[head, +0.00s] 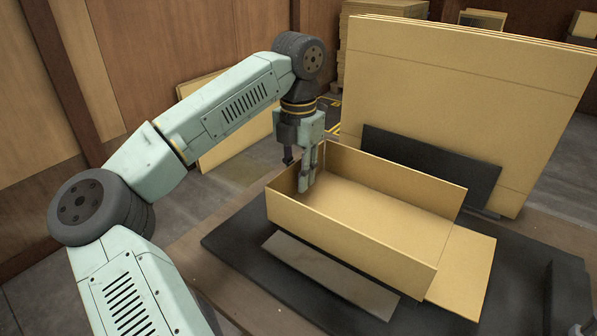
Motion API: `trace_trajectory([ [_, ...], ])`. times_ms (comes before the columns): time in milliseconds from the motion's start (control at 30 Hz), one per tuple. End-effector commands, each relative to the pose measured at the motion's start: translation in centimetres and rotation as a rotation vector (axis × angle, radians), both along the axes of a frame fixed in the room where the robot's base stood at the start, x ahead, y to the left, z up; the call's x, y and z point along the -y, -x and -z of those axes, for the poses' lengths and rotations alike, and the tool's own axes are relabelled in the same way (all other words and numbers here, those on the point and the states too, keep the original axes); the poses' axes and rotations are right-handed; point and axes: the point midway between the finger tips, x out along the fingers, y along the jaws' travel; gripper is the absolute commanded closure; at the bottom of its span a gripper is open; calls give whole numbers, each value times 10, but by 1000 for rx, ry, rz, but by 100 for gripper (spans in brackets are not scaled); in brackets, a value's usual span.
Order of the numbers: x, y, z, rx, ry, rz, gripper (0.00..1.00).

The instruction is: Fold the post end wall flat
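An open cardboard tray (345,238) sits on a black mat (238,248). Its two long side walls stand upright. At its right end a cardboard panel (468,268) lies low and flat, reaching outward over the mat. At its left end, a short end wall (284,184) stands up, partly hidden by my gripper. My gripper (304,178) points down at this left end, with a pale finger reaching inside the tray. I cannot tell whether it touches the wall or how far its fingers are apart. Which end is the post end is not clear from this view.
A dark upright block (566,300) stands at the mat's right edge. A grey strip (330,275) lies along the tray's near side. Behind the tray stand a black plate (430,165) and a stack of large cardboard sheets (465,95). The mat's front left is clear.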

Motion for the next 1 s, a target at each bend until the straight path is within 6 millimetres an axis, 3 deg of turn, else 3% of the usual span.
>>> trace_trajectory([
  [200, 0, 0, 0, 0, 0, 0, 77],
  [533, 0, 0, 0, 1, 1, 0, 99],
  [1000, 0, 0, 0, 1, 1, 0, 100],
])
